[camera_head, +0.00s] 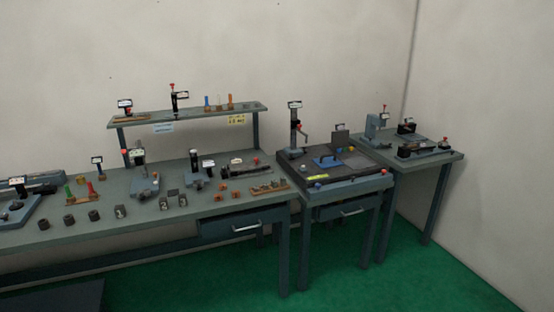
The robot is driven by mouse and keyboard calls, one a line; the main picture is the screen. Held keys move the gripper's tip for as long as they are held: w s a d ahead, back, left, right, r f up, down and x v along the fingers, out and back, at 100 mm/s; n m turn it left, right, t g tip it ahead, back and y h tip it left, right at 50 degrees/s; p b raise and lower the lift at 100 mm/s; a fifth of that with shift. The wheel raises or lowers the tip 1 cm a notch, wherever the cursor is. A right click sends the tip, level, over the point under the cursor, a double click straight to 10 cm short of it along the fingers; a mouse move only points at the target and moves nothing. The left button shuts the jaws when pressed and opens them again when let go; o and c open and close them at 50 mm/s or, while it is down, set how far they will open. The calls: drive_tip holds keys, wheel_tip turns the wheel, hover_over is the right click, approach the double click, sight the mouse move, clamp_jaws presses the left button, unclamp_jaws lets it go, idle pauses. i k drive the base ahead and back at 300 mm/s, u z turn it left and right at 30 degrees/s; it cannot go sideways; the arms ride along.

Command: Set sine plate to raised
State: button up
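I cannot tell for certain which fixture is the sine plate. One candidate is a low, long fixture (422,149) with a dark bar and a red knob, on the right table's front part. Other candidates are the flat grey plate (357,159) and the upright grey plate (340,140) on the dark surface plate (346,180) on the middle stand. The labels are too small to read, and whether any plate is raised is not clear. My gripper is not in view.
A long grey bench (60,232) on the left carries several small fixtures and blocks, with a raised shelf (190,115) behind. A tall column gauge (296,128) stands on the middle stand. The right table (452,158) is near the wall. Green floor (330,285) is open in front.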

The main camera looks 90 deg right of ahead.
sight(256, 164)
drive_tip(key=z, duration=0.05)
drive_tip(key=k, duration=0.15)
drive_tip(key=z, duration=2.05)
drive_tip(key=i, duration=0.75)
drive_tip(key=z, duration=0.05)
